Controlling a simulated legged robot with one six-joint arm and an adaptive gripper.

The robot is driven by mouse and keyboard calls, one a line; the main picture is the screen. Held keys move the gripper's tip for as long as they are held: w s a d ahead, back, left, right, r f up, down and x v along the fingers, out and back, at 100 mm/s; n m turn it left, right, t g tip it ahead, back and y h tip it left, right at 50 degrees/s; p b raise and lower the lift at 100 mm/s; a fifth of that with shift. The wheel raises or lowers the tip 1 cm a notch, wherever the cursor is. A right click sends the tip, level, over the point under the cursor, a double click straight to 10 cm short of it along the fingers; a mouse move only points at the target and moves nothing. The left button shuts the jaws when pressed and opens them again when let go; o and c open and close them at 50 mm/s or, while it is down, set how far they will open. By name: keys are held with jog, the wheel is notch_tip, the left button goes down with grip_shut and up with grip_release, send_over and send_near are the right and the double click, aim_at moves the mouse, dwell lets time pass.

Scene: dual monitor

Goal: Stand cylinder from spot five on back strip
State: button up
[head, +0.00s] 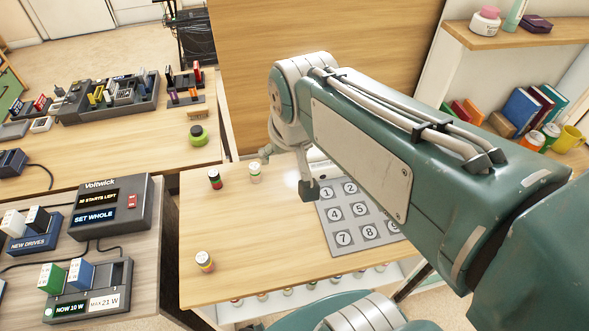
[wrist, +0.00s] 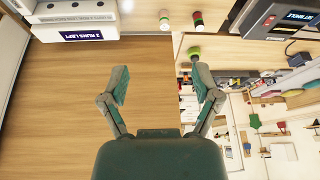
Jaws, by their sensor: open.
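A grey mat (head: 324,213) with numbered round spots lies on the wooden table. Spot five (head: 359,209) shows bare, with no cylinder on it; my arm covers the mat's right side. A dark banded cylinder with red and green (head: 214,179) and a pale banded one (head: 255,172) stand upright at the table's back left. I cannot make out a back strip.
A grey Voltwick box (head: 112,206) reading "SET WHOLE" stands on the left table. A green round object (head: 198,135) sits on the back table. A tall wooden panel (head: 240,60) rises behind. Several small cylinders line a shelf (head: 290,304) below the table's front edge.

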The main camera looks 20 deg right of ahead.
jog(key=s+n+t, duration=0.1)
jog(key=s, duration=0.6)
jog(key=shift+f, duration=0.45)
dwell(0.8)
